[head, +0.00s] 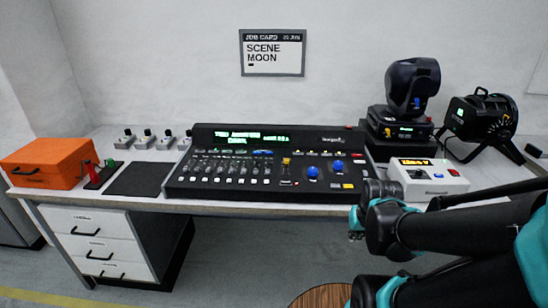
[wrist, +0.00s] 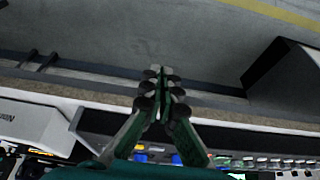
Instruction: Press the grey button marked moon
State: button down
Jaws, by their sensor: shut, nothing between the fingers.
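The black lighting console (head: 255,190) stands on the table with a lit green display, sliders, two blue knobs and rows of small buttons. It also shows along the bottom of the wrist view (wrist: 100,122). The buttons are too small to read, so I cannot tell which one is marked moon. My gripper (head: 356,236) is in front of the table's front edge, right of the console's middle. In the wrist view my gripper (wrist: 160,72) has its fingers together and empty, beyond the table edge with floor behind them.
A job card (head: 273,52) on the wall reads "SCENE MOON". A white box (head: 428,184), a moving-head lamp (head: 412,88) and a black lamp (head: 482,115) stand right. An orange case (head: 48,163), a dark mat (head: 138,179) and several small switch boxes (head: 145,139) stand left.

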aim_at(341, 155)
dwell(0.3)
jog(key=w+r+m, duration=0.1)
jog(key=w+r, duration=0.2)
jog(key=w, duration=0.4)
jog(key=w+r+m+t, duration=0.1)
jog(key=w+r, duration=0.2)
jog(key=w, duration=0.4)
jog(key=w+r+m+t, duration=0.1)
jog(key=w+r, duration=0.2)
jog(key=w, duration=0.5)
jog(key=shift+a+m+y, duration=0.1)
jog(key=shift+m+y, duration=0.2)
jog(key=shift+y, duration=0.1)
jog(key=w+r+m+t, duration=0.1)
jog(key=w+r+m, duration=0.1)
jog(key=w, duration=0.8)
jog(key=w+d+r+m+t, duration=0.1)
jog(key=w+r+m+t, duration=0.1)
jog(key=w, duration=0.9)
jog(key=shift+w+d+r, duration=0.2)
jog(key=shift+d+r, duration=0.1)
jog(key=shift+r, duration=0.5)
jog(key=shift+f, duration=0.1)
jog(key=shift+f, duration=4.3)
jog(key=shift+f, duration=0.15)
jog(key=shift+f, duration=0.25)
